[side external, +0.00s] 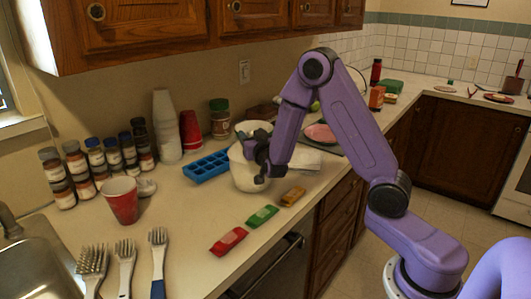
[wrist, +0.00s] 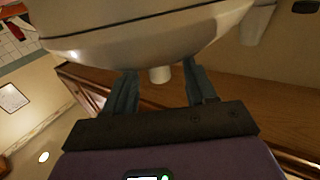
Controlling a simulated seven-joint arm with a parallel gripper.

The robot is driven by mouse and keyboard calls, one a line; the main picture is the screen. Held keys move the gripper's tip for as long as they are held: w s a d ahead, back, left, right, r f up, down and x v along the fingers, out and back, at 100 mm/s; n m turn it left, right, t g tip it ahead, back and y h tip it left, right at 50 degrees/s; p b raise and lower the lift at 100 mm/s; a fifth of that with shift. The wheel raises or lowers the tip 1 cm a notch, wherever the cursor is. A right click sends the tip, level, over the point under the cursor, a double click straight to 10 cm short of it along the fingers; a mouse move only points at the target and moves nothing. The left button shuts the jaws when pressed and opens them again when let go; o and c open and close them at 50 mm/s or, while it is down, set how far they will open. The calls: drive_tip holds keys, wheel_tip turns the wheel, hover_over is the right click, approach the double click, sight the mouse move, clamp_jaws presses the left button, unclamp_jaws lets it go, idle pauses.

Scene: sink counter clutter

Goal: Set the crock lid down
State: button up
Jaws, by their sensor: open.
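The white crock (side external: 246,178) stands on the counter in the side view, partly hidden by my gripper. In the wrist view, which is upside down, a pale rounded lid (wrist: 130,55) appears to sit on the crock (wrist: 110,15), with a dark line at the rim. Its short knob (wrist: 159,75) lies between my fingertips. My gripper (wrist: 160,82) is open, one finger on each side of the knob, with gaps showing. In the side view my gripper (side external: 256,148) is at the crock's upper right; the knob cannot be made out there.
A blue ice tray (side external: 206,166) lies left of the crock. A pale bowl (side external: 254,126) is behind it. Red, green and yellow packets (side external: 262,216) lie in front.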

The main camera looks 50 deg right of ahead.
drive_tip(key=shift+v, duration=7.65)
drive_tip(key=a+f+n+g+y, duration=0.2)
drive_tip(key=a+f+n+y, duration=0.2)
drive_tip(key=a+y, duration=0.55)
drive_tip(key=s+a+n+g+y, duration=0.6)
drive_tip(key=s+a, duration=0.4)
drive_tip(key=a, duration=0.1)
drive_tip(key=s+d+n+g+h, duration=0.1)
drive_tip(key=s+d+n+g, duration=0.2)
drive_tip(key=s, duration=0.4)
drive_tip(key=s+d+n+g+h, duration=0.2)
drive_tip(key=s+d+n+g, duration=0.1)
drive_tip(key=s, duration=0.5)
drive_tip(key=shift+d+r+n+g, duration=0.25)
drive_tip(key=shift+d+n, duration=0.2)
drive_tip(key=shift+n, duration=0.45)
drive_tip(key=o, duration=0.3)
drive_tip(key=d, duration=0.1)
drive_tip(key=s+d+n+h, duration=0.1)
drive_tip(key=d, duration=0.1)
drive_tip(key=d+h, duration=0.1)
drive_tip(key=shift+s+d+r, duration=0.15)
drive_tip(key=shift+d+r, duration=0.05)
drive_tip(key=shift+r, duration=0.15)
drive_tip(key=o, duration=0.3)
drive_tip(key=shift+d, duration=0.2)
